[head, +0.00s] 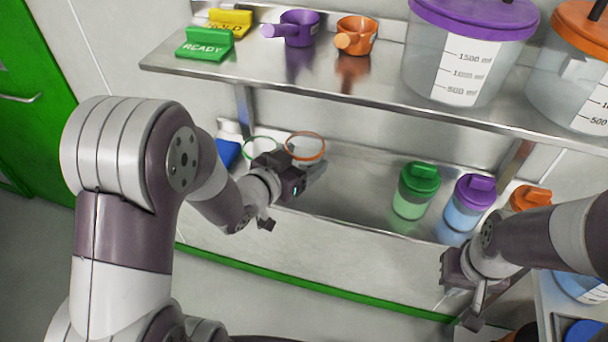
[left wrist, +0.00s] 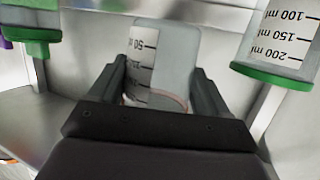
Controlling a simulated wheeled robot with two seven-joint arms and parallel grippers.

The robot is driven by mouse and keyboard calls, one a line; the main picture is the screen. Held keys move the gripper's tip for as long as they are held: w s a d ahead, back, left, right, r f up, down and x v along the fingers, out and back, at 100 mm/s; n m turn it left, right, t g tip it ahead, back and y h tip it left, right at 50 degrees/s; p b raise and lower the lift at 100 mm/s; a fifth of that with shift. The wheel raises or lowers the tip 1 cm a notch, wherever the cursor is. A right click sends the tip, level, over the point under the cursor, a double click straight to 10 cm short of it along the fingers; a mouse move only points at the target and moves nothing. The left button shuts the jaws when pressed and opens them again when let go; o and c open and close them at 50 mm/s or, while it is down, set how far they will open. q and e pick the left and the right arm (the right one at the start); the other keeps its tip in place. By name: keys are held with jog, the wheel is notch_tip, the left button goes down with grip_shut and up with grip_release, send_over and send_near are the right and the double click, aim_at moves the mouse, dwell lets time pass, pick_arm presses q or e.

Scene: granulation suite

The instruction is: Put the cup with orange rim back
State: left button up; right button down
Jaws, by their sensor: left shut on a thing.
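The clear cup with the orange rim (head: 305,150) is at my left gripper (head: 306,172), over the lower shelf. In the left wrist view the cup (left wrist: 165,50) shows upside down, with a scale label and a pinkish-orange rim, between the two fingers of the left gripper (left wrist: 164,88), which is shut on it. I cannot tell whether its base touches the shelf. A cup with a green rim (head: 262,148) stands just to its left; it also shows at the right of the left wrist view (left wrist: 285,40). My right gripper (head: 462,288) is empty at lower right, its fingers apart.
The lower shelf (head: 350,185) holds green (head: 418,190), purple (head: 470,203) and orange-lidded bottles to the right and a blue item (head: 228,153) at left. The upper shelf (head: 380,95) overhangs, with scoops, signs and large lidded containers. Shelf between the cups and bottles is clear.

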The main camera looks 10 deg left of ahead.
aim_at(307, 154)
pick_arm(q)
jog(key=w+f, duration=0.1)
jog(key=w, duration=0.2)
jog(key=shift+w+a+f, duration=0.1)
jog(key=shift+f, duration=0.3)
jog(key=f, duration=0.3)
jog(key=shift+s+f, duration=0.25)
jog(key=shift+f, duration=0.05)
jog(key=shift+w+f, duration=0.15)
jog(key=shift+f, duration=0.05)
jog(key=shift+f, duration=0.1)
jog(key=o, duration=1)
